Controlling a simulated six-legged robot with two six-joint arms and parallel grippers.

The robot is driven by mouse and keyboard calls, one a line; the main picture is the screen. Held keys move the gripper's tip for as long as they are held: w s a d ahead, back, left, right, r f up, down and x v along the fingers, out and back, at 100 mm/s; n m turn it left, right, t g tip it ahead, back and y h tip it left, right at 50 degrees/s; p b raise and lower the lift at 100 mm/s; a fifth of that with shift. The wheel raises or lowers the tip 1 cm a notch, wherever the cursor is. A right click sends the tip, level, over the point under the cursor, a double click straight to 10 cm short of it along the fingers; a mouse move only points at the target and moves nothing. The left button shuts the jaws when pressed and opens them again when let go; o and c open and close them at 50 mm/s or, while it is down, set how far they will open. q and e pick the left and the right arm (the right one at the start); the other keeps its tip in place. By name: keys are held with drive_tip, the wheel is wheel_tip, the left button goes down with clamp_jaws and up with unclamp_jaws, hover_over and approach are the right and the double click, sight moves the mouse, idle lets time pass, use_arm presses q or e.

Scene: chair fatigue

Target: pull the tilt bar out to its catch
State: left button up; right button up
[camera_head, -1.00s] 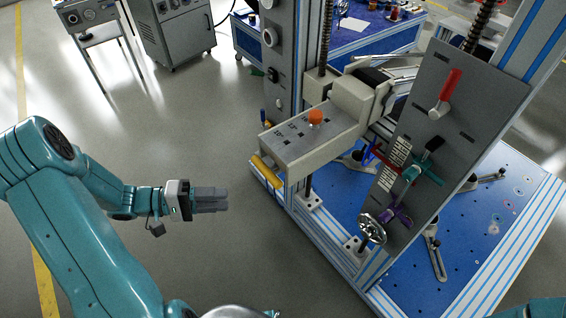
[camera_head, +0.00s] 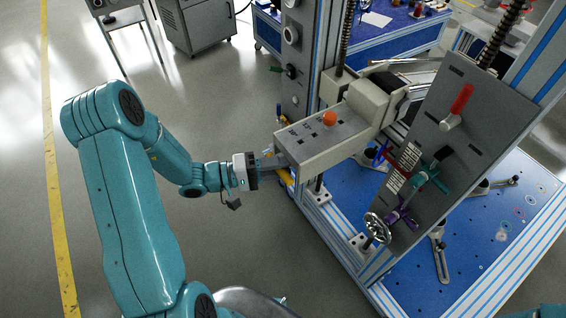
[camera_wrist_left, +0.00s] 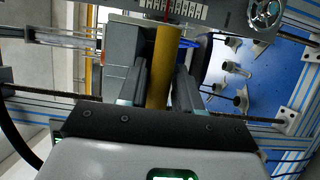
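The tilt bar, a yellow bar (camera_head: 287,177), sits low on the near left side of the test rig, under the grey panel box. It also shows in the left wrist view (camera_wrist_left: 160,62), running lengthwise between my left gripper's two dark fingers. My left gripper (camera_head: 278,161) is at the rig's side, by the bar, its tips partly hidden by the box edge. In the left wrist view the fingers (camera_wrist_left: 161,78) stand apart on either side of the bar; whether they touch it is unclear. My right gripper is not in view.
The grey box (camera_head: 330,138) with an orange knob (camera_head: 329,119) overhangs the bar. A tilted grey panel (camera_head: 450,140) carries red, teal and purple levers and a handwheel (camera_head: 377,228). The blue perforated rig bed (camera_head: 480,240) lies right. The floor left of the rig is open.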

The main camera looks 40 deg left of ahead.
use_arm(q)
drive_tip(key=shift+w+d, duration=0.3)
drive_tip(key=shift+d, duration=0.15)
clamp_jaws()
drive_tip(key=s+a+b, duration=0.4)
drive_tip(key=s, duration=0.6)
drive_tip(key=shift+s+a, duration=0.15)
drive_tip(key=shift+s, duration=0.05)
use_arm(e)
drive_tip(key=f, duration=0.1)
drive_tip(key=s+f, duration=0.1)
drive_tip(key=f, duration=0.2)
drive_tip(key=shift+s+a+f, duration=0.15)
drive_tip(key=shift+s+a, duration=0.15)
use_arm(q)
drive_tip(key=shift+f, duration=0.1)
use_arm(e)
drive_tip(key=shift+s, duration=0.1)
